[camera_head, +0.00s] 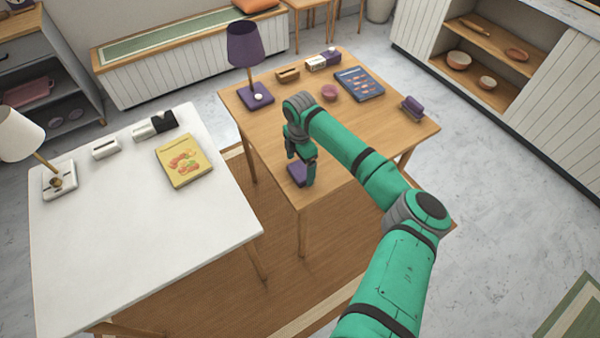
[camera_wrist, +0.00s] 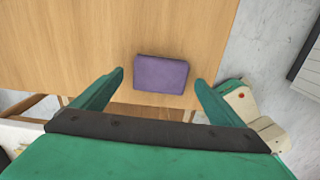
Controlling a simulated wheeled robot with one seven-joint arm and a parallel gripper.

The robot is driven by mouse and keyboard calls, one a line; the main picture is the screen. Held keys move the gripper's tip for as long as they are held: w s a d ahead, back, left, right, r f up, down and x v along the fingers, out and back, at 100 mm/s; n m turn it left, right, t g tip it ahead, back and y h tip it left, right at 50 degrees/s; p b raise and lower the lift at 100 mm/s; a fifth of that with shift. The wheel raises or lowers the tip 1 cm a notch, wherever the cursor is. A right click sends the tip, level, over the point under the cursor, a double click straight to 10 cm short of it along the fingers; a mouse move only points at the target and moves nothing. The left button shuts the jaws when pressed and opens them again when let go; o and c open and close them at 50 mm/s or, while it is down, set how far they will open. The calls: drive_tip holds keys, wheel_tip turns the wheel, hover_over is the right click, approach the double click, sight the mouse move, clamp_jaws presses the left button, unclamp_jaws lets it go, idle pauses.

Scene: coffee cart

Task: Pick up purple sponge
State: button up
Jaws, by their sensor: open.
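The purple sponge (camera_wrist: 160,74) is a flat rectangular block lying on the wooden table (camera_wrist: 90,35), close to its edge. In the head view the purple sponge (camera_head: 297,173) is partly hidden behind my gripper (camera_head: 302,170). In the wrist view my gripper (camera_wrist: 158,84) is open, with one green finger on each side of the sponge in the picture. The fingers look empty. I cannot tell how far above the table the fingertips are.
A purple lamp (camera_head: 245,50), a pink bowl (camera_head: 329,92), a dark blue book (camera_head: 359,83) and another purple object (camera_head: 412,107) stand farther back on the table. A white table (camera_head: 120,235) with a yellow book (camera_head: 184,161) is at left.

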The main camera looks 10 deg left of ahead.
drive_tip(key=shift+f, duration=0.65)
drive_tip(key=c, duration=1.1)
drive_tip(key=shift+r, duration=0.1)
drive_tip(key=shift+c, duration=0.2)
drive_tip(key=shift+r, duration=0.5)
drive_tip(key=s+d+r, duration=0.3)
drive_tip(key=s+r, duration=0.8)
drive_tip(key=s, duration=0.2)
drive_tip(key=shift+s+d+r, duration=0.25)
drive_tip(key=shift+d+r, duration=0.1)
drive_tip(key=shift+r, duration=0.05)
drive_tip(key=shift+o, duration=0.9)
drive_tip(key=shift+c, duration=0.3)
